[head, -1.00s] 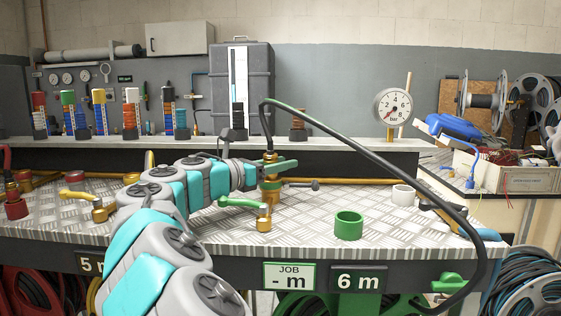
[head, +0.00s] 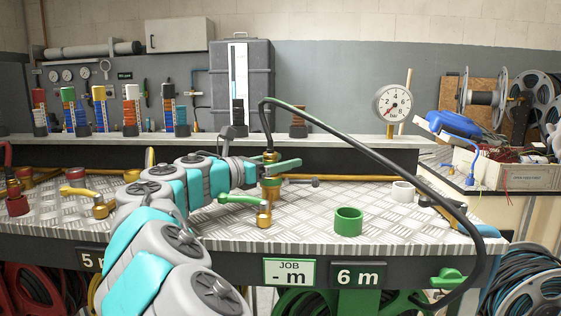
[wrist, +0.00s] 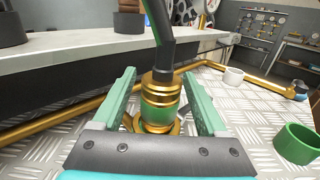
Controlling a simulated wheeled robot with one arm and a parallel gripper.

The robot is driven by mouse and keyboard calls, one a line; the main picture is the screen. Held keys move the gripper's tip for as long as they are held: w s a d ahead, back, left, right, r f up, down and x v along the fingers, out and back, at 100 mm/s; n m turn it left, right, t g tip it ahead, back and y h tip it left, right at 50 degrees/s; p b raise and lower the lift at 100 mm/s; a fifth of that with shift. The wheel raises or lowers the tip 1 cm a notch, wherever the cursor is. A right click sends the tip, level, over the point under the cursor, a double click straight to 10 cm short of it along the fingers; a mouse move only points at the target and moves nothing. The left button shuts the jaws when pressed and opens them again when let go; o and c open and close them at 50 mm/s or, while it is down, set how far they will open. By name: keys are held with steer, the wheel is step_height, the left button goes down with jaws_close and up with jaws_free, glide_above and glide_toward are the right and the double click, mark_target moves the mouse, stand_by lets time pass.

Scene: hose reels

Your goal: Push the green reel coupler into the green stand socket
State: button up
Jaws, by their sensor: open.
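The green reel coupler (head: 269,158) is a brass fitting on the end of the dark hose. It stands upright on the brass and green stand socket (head: 270,192) on the bench. In the wrist view the coupler (wrist: 161,90) sits in line over the socket (wrist: 158,122), with no clear gap between them. How deep it is seated cannot be told. My gripper (head: 278,163) is open, with its green fingers on either side of the coupler. In the wrist view my gripper (wrist: 159,75) shows space between each finger and the brass.
The hose (head: 370,140) arches from the coupler down to the right, past the bench edge. A green-handled brass valve (head: 264,213) stands just in front of the socket. A green ring (head: 348,222) and a white ring (head: 403,191) lie to the right. A brass pipe (head: 340,178) runs behind.

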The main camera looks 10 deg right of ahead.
steer(key=shift+d+f, duration=0.1)
steer(key=shift+f, duration=0.3)
